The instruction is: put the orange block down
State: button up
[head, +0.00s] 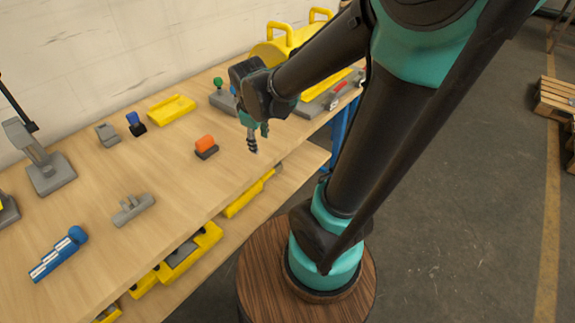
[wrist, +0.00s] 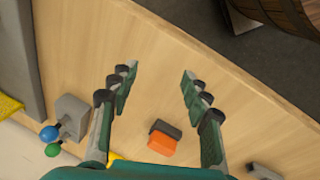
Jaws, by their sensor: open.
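The orange block (head: 205,143) sits with a dark grey piece (head: 208,153) on the wooden workbench (head: 180,185), near its middle. The orange block also shows in the wrist view (wrist: 162,144), below the gap between my fingers, with the dark grey piece (wrist: 166,128) against it. My gripper (head: 253,148) is above the bench, to the right of the block and apart from it. In the wrist view my gripper (wrist: 157,85) has its two fingers spread wide, with nothing between the tips.
A yellow tray (head: 171,109), a blue-topped piece (head: 135,123), a grey bracket (head: 133,208) and a blue tool (head: 60,252) lie on the bench. A grey fixture (head: 48,172) stands at left. Bare bench surrounds the block. Yellow bins (head: 180,255) sit on the lower shelf.

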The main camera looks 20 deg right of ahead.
jog(key=s+d+f+m+t+y, duration=0.1)
jog(key=s+d+f+m, duration=0.4)
jog(key=s+m, duration=0.3)
jog(key=shift+s+d+f+m, duration=0.15)
jog(key=shift+s+d+m, duration=0.25)
jog(key=shift+d+m, duration=0.5)
jog(key=shift+o, duration=0.2)
